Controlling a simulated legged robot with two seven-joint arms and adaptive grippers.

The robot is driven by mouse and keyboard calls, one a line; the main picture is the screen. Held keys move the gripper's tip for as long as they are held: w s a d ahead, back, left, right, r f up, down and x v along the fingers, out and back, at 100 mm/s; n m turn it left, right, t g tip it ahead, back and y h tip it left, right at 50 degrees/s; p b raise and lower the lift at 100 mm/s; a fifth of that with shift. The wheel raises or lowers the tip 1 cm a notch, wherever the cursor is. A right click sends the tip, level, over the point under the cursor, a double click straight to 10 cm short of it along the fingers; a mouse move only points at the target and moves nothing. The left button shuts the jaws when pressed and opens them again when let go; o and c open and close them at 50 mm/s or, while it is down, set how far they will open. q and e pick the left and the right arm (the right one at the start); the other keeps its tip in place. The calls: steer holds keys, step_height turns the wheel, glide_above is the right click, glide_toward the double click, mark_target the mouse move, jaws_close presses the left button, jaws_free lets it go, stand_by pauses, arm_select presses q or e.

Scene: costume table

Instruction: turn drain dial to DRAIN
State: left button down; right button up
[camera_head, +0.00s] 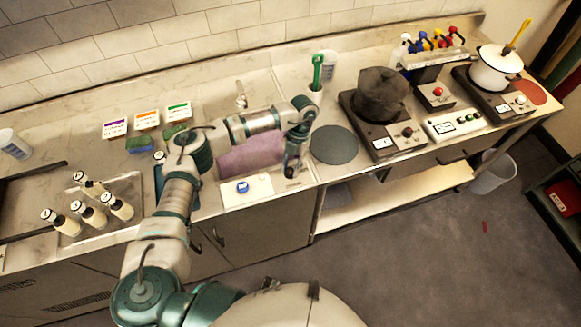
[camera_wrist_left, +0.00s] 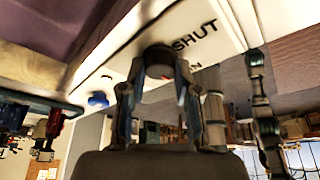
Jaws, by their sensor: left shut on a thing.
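The drain dial (camera_wrist_left: 159,62) is a dark round knob on a white panel (camera_wrist_left: 228,20) in the left wrist view. The word SHUT is printed beside it, and a second word ending in N is partly covered. A small red mark shows near the knob. My left gripper (camera_wrist_left: 157,80) has one finger on each side of the knob and is shut on it. In the head view my left gripper (camera_head: 290,170) is at the right end of the sink front and hides the dial. My right gripper is not in view.
A blue knob (camera_head: 242,187) is on the panel left of my gripper; it also shows in the left wrist view (camera_wrist_left: 97,99). Behind it is a sink with purple cloth (camera_head: 250,153). A grey round mat (camera_head: 334,145) lies to the right. Bottles (camera_head: 89,215) stand left.

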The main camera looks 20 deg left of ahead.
arm_select(q)
steer(key=shift+w, duration=0.1)
steer(key=c, duration=1.2)
jaws_free()
steer(key=o, duration=0.4)
steer(key=shift+f, duration=0.1)
steer(key=shift+c, duration=0.2)
steer(key=shift+w, duration=0.1)
steer(key=v, duration=1.1)
steer(key=shift+w+r, duration=0.3)
steer(key=shift+r, duration=0.05)
steer(key=shift+d, duration=0.1)
